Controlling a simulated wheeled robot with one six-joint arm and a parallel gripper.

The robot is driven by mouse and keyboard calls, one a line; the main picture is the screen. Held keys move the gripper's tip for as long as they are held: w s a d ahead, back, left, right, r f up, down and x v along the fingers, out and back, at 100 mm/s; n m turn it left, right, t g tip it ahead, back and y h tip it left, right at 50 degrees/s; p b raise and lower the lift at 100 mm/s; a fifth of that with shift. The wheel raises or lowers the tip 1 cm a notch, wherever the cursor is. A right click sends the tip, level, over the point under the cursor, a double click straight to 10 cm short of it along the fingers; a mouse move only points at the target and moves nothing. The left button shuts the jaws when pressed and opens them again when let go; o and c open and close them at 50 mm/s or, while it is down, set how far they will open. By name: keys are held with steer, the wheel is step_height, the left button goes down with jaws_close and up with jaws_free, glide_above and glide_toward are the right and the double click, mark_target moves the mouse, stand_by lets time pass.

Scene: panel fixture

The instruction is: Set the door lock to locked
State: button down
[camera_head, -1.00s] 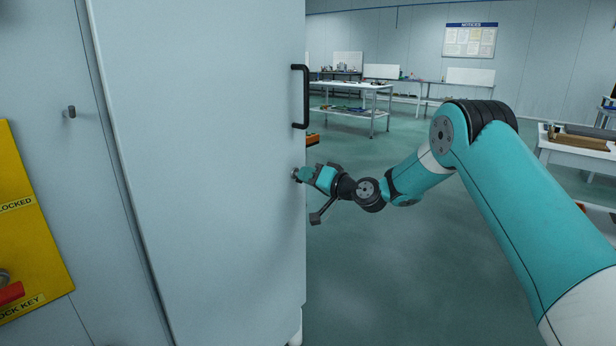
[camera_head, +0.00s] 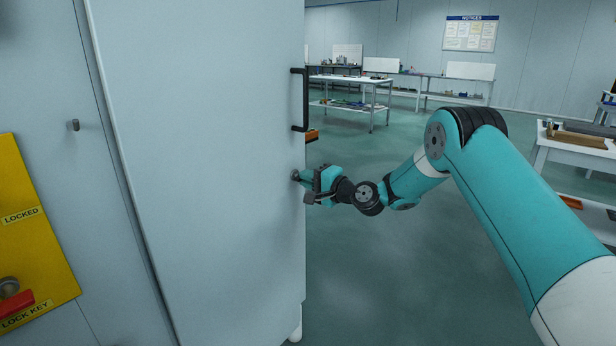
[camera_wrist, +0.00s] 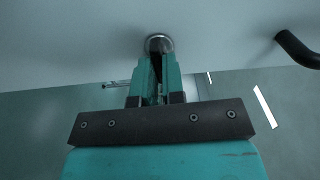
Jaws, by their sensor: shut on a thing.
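The door (camera_head: 205,170) is a large pale grey panel. Its lock (camera_wrist: 158,40), a round metal piece, is on the door face near the right edge, below the handle. My gripper (camera_head: 302,176) reaches it from the right. In the wrist view my gripper (camera_wrist: 157,62) has its two teal fingers closed on the small turn piece of the lock. The fingers hide most of that piece, so its angle cannot be read.
A black bar handle (camera_head: 301,100) is above the lock; it also shows in the wrist view (camera_wrist: 297,48). A yellow panel (camera_head: 30,235) labelled LOCKED and LOCK KEY, with a red key (camera_head: 18,304), is at left. Workbenches (camera_head: 350,85) stand far back.

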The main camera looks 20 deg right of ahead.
steer(key=shift+m, duration=0.4)
steer(key=c, duration=1.2)
jaws_free()
steer(key=shift+d, duration=0.1)
steer(key=b+v, duration=0.2)
steer(key=v, duration=1.5)
steer(key=shift+s+d+b, duration=0.1)
steer(key=shift+s+b, duration=0.05)
steer(key=shift+b, duration=0.25)
